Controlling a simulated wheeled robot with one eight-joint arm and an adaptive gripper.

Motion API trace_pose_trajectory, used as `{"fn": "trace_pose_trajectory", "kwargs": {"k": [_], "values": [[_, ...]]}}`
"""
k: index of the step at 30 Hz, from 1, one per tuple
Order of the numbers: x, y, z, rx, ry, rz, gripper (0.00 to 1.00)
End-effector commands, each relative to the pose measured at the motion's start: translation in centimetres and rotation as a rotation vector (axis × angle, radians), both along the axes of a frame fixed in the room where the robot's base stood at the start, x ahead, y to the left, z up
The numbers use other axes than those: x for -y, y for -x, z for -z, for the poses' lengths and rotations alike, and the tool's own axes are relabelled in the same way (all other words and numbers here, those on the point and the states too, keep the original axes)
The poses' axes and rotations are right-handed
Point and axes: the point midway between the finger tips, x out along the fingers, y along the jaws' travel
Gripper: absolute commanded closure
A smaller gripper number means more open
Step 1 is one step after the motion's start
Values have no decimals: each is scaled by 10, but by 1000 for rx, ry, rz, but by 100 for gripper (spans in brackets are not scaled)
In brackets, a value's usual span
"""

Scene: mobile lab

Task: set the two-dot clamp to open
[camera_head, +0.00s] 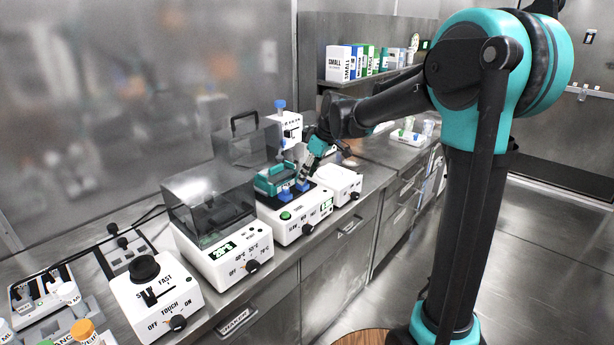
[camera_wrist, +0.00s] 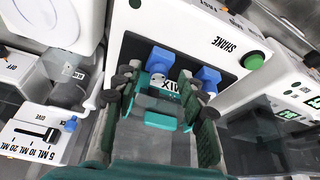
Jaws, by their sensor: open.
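My gripper (camera_wrist: 158,98) is open and empty. In the wrist view its two dark-padded fingers spread in front of two blue clamps on a white shaker (camera_wrist: 222,42). One blue clamp (camera_wrist: 160,58) lies ahead between the fingers, with a small pale piece below it. The other blue clamp (camera_wrist: 208,76) is by the right finger. In the head view the gripper (camera_head: 306,172) reaches down over the shaker (camera_head: 298,226), with blue parts (camera_head: 285,194) just below it. The dot marks are too small to read, so I cannot tell which clamp has two dots.
A heater with a dark clear lid (camera_head: 212,195) stands left of the shaker. A white box (camera_head: 340,183) stands close to its right. A teal rack (camera_head: 272,180) shows behind the clamps. A touch-control mixer (camera_head: 155,295) is at the front left. The floor to the right is clear.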

Motion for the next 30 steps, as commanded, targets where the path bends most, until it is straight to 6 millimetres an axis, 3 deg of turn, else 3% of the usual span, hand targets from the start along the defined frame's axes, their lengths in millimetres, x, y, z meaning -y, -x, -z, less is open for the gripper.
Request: {"fn": "trace_pose_trajectory", "kwargs": {"k": [16, 21, 30], "values": [[34, 17, -91, 0, 0, 1, 59], [38, 19, -102, 0, 0, 0, 59], [39, 20, -103, 0, 1, 0, 59]]}}
